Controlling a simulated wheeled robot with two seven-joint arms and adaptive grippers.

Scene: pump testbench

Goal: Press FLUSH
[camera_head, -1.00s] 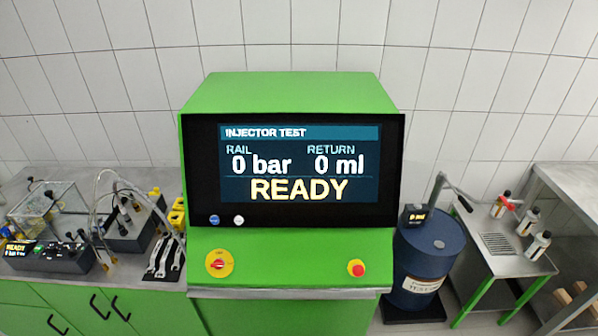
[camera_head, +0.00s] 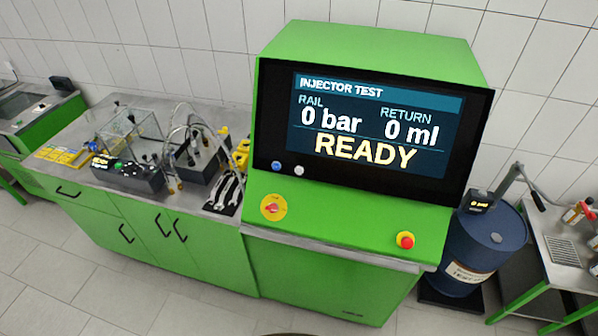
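The green test bench (camera_head: 340,230) stands in the middle of the head view. Its black-framed screen (camera_head: 375,125) reads INJECTOR TEST, RAIL 0 bar, RETURN 0 ml and READY. Below the screen's left part are a blue button (camera_head: 276,166) and a white button (camera_head: 299,170). I cannot read a FLUSH label on either. A small control box (camera_head: 128,174) with its own lit display and a green spot sits on the left counter; its lettering is too small to read. Neither of my grippers is in view.
A clear box (camera_head: 128,128), tubes and wrenches (camera_head: 228,190) occupy the left counter. A blue drum (camera_head: 482,245) stands right. Floor at front left is clear.

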